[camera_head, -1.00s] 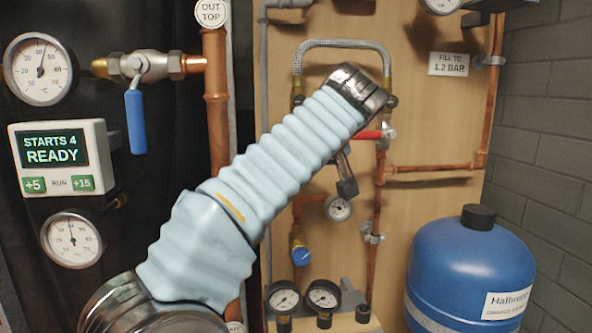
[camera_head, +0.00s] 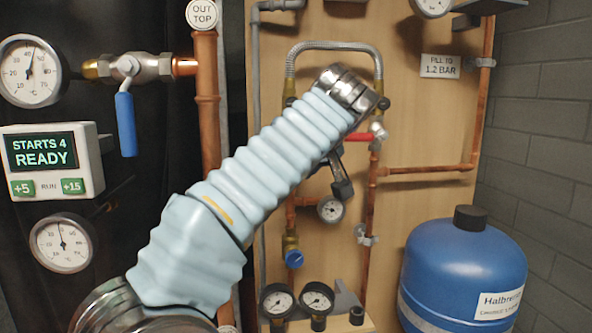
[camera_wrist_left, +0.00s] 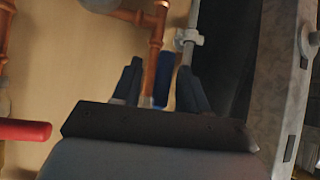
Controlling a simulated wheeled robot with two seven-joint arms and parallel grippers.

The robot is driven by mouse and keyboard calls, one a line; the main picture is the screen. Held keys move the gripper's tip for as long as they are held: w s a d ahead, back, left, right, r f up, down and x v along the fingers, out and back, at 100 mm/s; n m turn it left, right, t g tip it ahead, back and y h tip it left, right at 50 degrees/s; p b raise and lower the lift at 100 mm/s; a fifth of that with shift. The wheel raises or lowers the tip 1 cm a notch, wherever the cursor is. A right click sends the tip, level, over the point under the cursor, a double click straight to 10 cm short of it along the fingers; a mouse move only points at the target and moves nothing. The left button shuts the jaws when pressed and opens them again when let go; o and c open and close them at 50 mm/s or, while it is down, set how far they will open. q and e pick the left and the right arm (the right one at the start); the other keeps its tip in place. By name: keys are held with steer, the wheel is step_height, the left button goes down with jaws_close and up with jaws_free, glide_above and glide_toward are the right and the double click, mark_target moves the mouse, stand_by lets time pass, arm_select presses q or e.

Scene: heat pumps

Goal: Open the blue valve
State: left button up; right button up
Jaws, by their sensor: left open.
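In the left wrist view a blue handle (camera_wrist_left: 160,88) shows between the dark fingers of my left gripper (camera_wrist_left: 158,82), partly behind a copper pipe (camera_wrist_left: 156,55). The gripper is open, with the handle and pipe in the gap between its fingers; I cannot tell whether they touch. In the head view my left arm hides most of the gripper and any handle behind it. Another blue lever (camera_head: 126,124) hangs down from the brass valve at upper left. A small blue knob (camera_head: 294,259) sits low on the board. My right gripper is not in view.
A red handle (camera_head: 362,136) sits right of my arm, below the braided hose (camera_head: 333,46); it shows in the wrist view (camera_wrist_left: 25,131). A small gauge (camera_head: 331,209) and copper pipes are close by. A blue tank (camera_head: 462,270) stands at lower right.

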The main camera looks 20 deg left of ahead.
arm_select(q)
steer(key=shift+r, duration=0.1)
steer(key=p+v, duration=0.3)
steer(key=v, duration=1)
steer(key=shift+s+d+r, duration=0.15)
steer(key=shift+d+r, duration=0.05)
steer(key=shift+r, duration=0.05)
